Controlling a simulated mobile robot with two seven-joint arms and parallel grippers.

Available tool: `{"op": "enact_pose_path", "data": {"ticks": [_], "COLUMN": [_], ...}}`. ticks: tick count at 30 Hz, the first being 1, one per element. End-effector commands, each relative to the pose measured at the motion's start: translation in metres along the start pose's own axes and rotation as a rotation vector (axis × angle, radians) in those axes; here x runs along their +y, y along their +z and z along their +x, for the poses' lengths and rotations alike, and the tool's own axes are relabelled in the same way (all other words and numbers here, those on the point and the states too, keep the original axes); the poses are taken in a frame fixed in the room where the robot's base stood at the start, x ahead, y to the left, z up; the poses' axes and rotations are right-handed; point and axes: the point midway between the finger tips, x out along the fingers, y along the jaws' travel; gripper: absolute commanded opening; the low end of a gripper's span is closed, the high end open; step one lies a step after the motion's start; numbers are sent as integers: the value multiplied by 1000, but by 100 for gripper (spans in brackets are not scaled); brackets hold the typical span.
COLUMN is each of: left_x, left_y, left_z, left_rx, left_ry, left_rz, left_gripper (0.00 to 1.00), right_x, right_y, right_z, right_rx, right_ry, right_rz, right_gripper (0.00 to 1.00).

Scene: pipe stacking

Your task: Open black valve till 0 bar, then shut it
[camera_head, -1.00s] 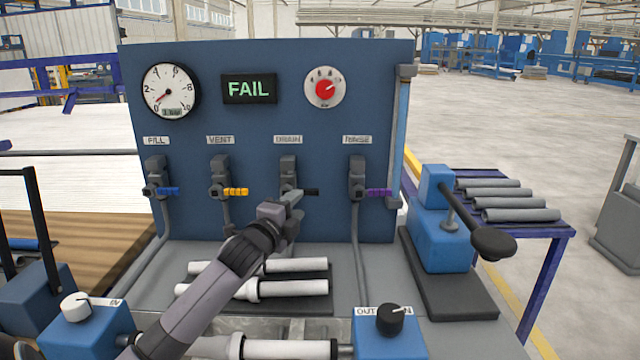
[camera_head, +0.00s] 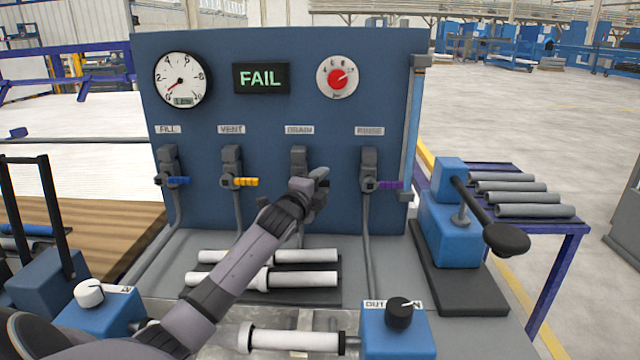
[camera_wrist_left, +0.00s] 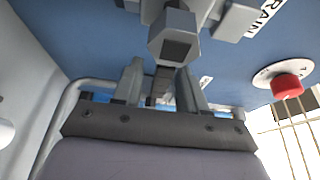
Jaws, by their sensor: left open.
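The drain valve (camera_head: 298,160) is on the blue panel under the DRAIN label; its black handle is hidden behind my left gripper (camera_head: 322,178) in the head view. In the left wrist view, the valve body (camera_wrist_left: 174,35) is just beyond my open left gripper (camera_wrist_left: 160,85), and a dark strip (camera_wrist_left: 162,85), seemingly the handle, shows between the fingers. I cannot tell whether they touch it. The round gauge (camera_head: 182,80) has its red needle pointing lower left, near the low end; its small digital readout is too blurred to read. My right gripper is not in view.
The display (camera_head: 261,78) reads FAIL in green. A blue-handled fill valve (camera_head: 168,170), yellow-handled vent valve (camera_head: 232,170) and purple-handled rinse valve (camera_head: 369,172) flank the drain valve. White pipes (camera_head: 305,280) lie below. A blue lever device (camera_head: 450,225) stands at right.

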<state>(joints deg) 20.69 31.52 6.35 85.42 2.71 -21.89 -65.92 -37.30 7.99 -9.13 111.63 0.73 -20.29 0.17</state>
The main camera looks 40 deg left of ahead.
Motion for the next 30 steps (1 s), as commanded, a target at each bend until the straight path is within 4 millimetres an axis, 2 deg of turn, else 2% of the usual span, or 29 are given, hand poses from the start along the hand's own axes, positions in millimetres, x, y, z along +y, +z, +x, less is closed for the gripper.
{"op": "enact_pose_path", "data": {"ticks": [8,9,12,23,30], "left_x": [0,0,0,-1,-7], "left_y": [0,0,0,0,0], "left_z": [1,1,1,0,0], "left_rx": [0,0,0,-1,0], "left_ry": [0,0,0,-10,-57], "left_rz": [0,0,1,-23,-137], "left_gripper": [42,28,0,0,0], "right_x": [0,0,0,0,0], "right_y": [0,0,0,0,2], "right_z": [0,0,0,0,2], "right_rx": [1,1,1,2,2], "right_ry": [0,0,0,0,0], "right_rz": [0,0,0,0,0], "right_gripper": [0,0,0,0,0]}}
